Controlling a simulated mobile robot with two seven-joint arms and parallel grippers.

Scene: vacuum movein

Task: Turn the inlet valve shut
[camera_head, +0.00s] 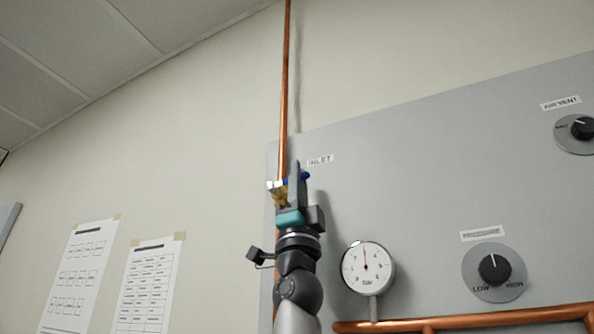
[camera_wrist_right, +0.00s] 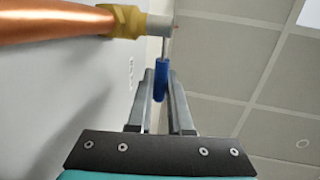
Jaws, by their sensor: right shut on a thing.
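The inlet valve sits on the vertical copper pipe (camera_head: 285,90), below the INLET label (camera_head: 320,160). Its yellow body (camera_head: 279,190) shows beside my right gripper (camera_head: 296,180); it also shows in the right wrist view (camera_wrist_right: 124,21). The valve's blue handle (camera_wrist_right: 160,84) hangs on a thin grey stem between the two fingers of my right gripper (camera_wrist_right: 161,80), which is shut on it. In the head view only a small blue part (camera_head: 305,176) of the handle shows; the gripper hides the rest. My left gripper is in neither view.
A round pressure gauge (camera_head: 367,268) stands right of my right arm, above a horizontal copper pipe (camera_head: 470,320). The grey panel also carries a pressure knob (camera_head: 495,268) and an air vent knob (camera_head: 582,128). Paper sheets (camera_head: 150,285) hang on the wall at left.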

